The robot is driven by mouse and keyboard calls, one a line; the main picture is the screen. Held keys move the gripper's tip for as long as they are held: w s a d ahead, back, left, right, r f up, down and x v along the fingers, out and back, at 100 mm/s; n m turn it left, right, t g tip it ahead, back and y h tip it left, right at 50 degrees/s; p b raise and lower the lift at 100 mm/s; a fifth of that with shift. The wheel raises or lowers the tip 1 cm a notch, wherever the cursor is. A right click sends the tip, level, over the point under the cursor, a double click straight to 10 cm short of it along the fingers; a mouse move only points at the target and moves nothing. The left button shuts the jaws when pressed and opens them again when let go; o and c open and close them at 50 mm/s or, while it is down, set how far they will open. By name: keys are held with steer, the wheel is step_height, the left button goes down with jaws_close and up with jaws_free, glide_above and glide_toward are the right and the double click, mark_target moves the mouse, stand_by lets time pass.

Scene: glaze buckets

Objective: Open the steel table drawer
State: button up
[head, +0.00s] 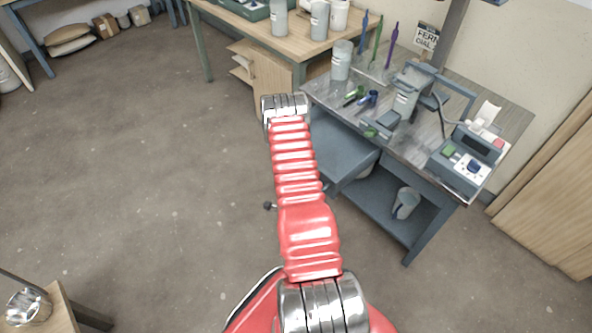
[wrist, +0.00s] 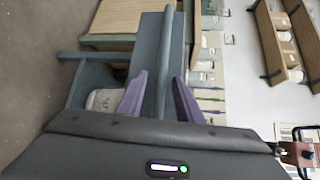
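The steel table (head: 430,165) stands right of centre in the head view. A flat blue-grey panel (head: 340,152), apparently its drawer, juts out from the front left of the table. The arm partly hides its outer end. My gripper is hidden behind my red arm in the head view. In the wrist view, my gripper (wrist: 160,75) has its two purple fingers apart. A long blue-grey bar (wrist: 165,45), apparently the drawer's front edge, runs between them. The right finger is close to the bar, and a small gap shows on the left. I cannot tell whether either touches.
A control box (head: 465,160), a clamp stand and several tools lie on the table top. A grey bucket (head: 405,203) stands on its lower shelf. A wooden table (head: 300,40) stands behind. A wooden panel (head: 550,190) is at right. The floor (head: 150,170) at left is clear.

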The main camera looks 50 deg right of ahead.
steer(key=v, duration=1.3)
steer(key=shift+a, duration=0.15)
steer(key=shift+s+f, duration=0.1)
